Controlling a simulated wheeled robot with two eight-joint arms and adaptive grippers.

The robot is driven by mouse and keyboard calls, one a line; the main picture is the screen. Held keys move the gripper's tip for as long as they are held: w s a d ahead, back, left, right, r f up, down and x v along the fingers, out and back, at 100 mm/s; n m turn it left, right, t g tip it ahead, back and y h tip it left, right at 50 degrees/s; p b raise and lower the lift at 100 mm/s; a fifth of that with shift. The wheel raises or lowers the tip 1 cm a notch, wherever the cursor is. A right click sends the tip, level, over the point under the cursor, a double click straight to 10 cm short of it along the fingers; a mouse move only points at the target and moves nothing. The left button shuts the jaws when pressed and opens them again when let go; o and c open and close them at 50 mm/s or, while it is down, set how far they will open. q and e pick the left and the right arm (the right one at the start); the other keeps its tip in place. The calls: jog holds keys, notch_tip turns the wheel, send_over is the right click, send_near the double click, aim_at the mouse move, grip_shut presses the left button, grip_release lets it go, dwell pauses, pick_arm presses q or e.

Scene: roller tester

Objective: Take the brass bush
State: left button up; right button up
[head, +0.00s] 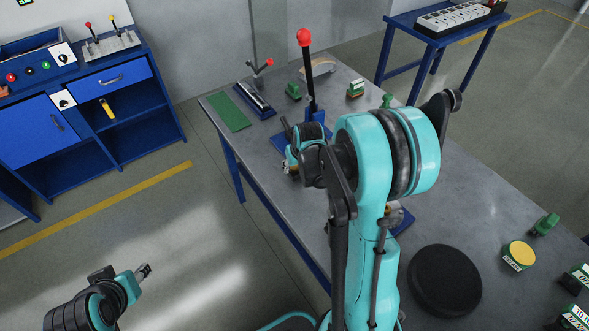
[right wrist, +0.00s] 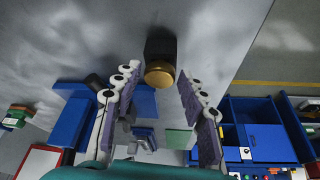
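The brass bush (right wrist: 160,74) shows in the right wrist view as a short gold round piece at the end of a dark block (right wrist: 160,43). It lies between the tips of my right gripper's two fingers, with a gap visible on each side. My right gripper (head: 291,162) is open, over the left part of the table in the head view. I cannot make out the bush clearly in the head view; my right arm and gripper block much of that area. My left gripper (head: 143,271) is over the floor at the lower left, away from the table; its opening is too small to judge.
The grey table (head: 350,90) holds a red-knobbed lever (head: 304,38), a green mat (head: 229,112), a black disc (head: 445,280) and a yellow-topped round piece (head: 519,254). A blue cabinet (head: 115,100) stands at left. The floor between cabinet and table is clear.

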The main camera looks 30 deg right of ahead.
jog(key=c, duration=0.5)
jog(key=shift+r, duration=0.6)
jog(key=r, duration=0.1)
jog(key=r+p, duration=0.1)
jog(key=s+r+p, duration=0.1)
jog(key=r, duration=0.1)
jog(key=shift+d, duration=0.3)
jog(key=shift+s+d+r+p, duration=0.45)
jog(key=shift+s+d+r, duration=0.55)
jog(key=shift+s, duration=0.45)
jog(key=shift+s+d+r+p, duration=0.5)
jog(key=shift+s+d+r, duration=0.45)
jog(key=shift+s, duration=0.55)
jog(key=shift+s+d+r+p, duration=0.45)
jog(key=shift+s+d+r, duration=0.55)
jog(key=shift+s, duration=0.45)
jog(key=shift+o, duration=0.5)
grip_shut()
